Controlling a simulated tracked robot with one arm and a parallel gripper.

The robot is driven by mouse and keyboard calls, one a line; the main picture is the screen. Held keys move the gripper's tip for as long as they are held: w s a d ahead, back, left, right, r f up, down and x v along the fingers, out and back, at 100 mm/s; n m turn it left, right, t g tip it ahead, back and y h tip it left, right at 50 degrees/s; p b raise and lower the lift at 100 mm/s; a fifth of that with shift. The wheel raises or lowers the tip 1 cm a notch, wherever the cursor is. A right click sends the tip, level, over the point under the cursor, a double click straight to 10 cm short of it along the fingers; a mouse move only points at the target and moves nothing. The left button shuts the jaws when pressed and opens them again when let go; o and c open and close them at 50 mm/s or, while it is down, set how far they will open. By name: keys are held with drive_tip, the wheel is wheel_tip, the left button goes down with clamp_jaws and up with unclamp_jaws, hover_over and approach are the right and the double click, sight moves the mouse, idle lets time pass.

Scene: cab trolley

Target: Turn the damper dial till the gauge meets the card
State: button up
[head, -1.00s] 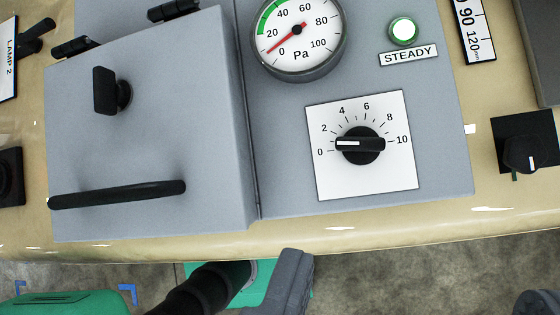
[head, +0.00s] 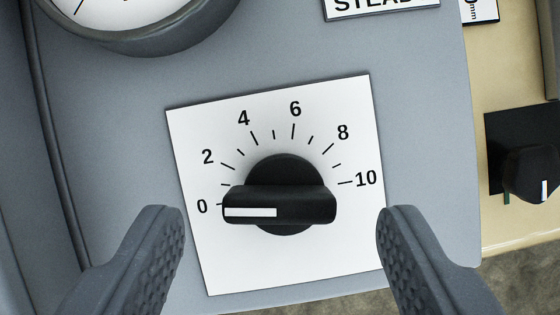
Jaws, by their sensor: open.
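The damper dial (head: 283,206) is a black knob with a bar grip on a white square plate (head: 232,270) marked 0 to 10. The white line on its bar points left, close to the 0 mark. My gripper (head: 280,222) is open, with one grey finger on each side of the dial and clear gaps to it. The pressure gauge (head: 145,40) shows only its lower rim and a sliver of its face at the top left; its needle is out of view. I do not see a card with a target reading.
A label plate (head: 380,5), cut off at the top, sits above the dial. Another black knob (head: 530,170) is on the tan surface at the right. A seam (head: 50,130) in the grey panel runs down the left. The panel around the dial plate is clear.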

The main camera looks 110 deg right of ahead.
drive_tip(key=shift+x, duration=0.9)
drive_tip(key=shift+c, duration=0.3)
drive_tip(key=c, duration=0.9)
drive_tip(key=shift+c, duration=0.2)
